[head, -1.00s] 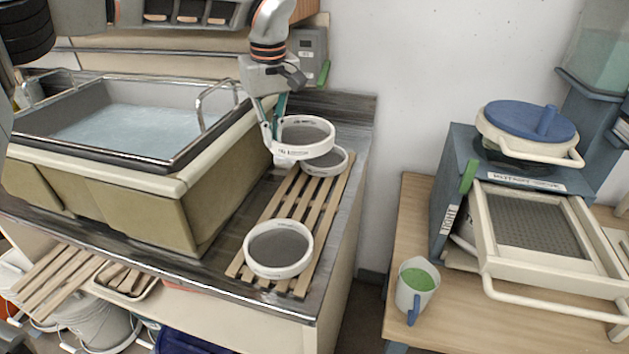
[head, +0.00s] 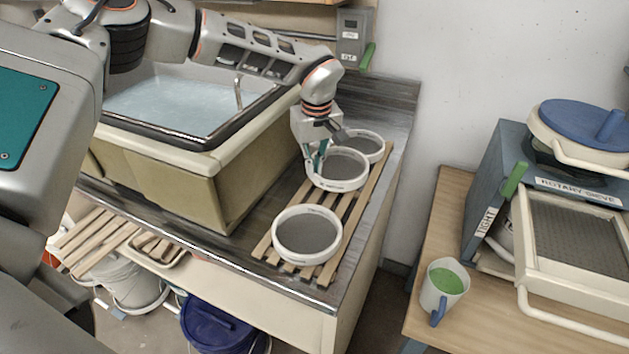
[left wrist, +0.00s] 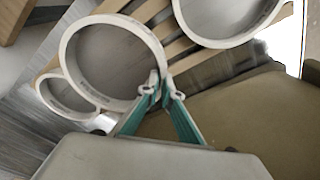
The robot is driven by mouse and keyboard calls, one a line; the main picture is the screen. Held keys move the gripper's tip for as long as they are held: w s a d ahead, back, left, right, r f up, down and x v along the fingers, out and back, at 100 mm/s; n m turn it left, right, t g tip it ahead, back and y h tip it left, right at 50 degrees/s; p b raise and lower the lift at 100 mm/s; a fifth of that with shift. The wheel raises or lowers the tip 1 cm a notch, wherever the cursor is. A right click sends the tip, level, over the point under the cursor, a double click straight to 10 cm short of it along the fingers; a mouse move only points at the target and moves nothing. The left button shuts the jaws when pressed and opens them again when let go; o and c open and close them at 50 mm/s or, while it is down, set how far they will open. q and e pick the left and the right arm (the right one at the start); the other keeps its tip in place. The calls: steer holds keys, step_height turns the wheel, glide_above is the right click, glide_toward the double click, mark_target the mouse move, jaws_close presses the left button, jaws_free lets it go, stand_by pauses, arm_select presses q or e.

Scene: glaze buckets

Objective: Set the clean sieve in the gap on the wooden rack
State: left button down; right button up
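A round white-rimmed sieve with grey mesh (head: 343,164) is over the middle of the slatted wooden rack (head: 356,215), between a back sieve (head: 367,144) and a front sieve (head: 307,235). It looks nearly level and low; I cannot tell whether it touches the slats. My left gripper (head: 316,164) is shut on its left rim. In the left wrist view, the fingers (left wrist: 162,84) straddle the rim of this middle sieve (left wrist: 112,60), which overlaps the back sieve (left wrist: 66,94) in the picture. The front sieve is at upper right (left wrist: 225,15). My right gripper is out of view.
A water-filled sink (head: 190,145) stands left of the rack, close to my left arm. A grey box with a green handle (head: 352,42) is behind. Right, across a floor gap, a wooden table (head: 425,235) holds a green-filled mug (head: 444,285) and a blue sieve machine (head: 500,190).

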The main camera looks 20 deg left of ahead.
mark_target(315, 182)
arm_select(q)
step_height(315, 182, down, 4)
steer(key=shift+f, duration=0.4)
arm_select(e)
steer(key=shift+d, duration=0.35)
arm_select(q)
steer(key=shift+f, duration=0.1)
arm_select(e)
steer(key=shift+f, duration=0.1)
arm_select(q)
steer(key=c, duration=2.3)
jaws_free()
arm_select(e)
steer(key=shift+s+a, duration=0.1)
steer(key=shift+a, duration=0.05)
arm_select(q)
steer(key=r, duration=0.7)
steer(key=s+d+r, duration=0.1)
steer(key=r, duration=0.3)
steer(key=shift+r, duration=0.2)
steer(key=shift+s+r, duration=0.1)
steer(key=shift+r, duration=0.3)
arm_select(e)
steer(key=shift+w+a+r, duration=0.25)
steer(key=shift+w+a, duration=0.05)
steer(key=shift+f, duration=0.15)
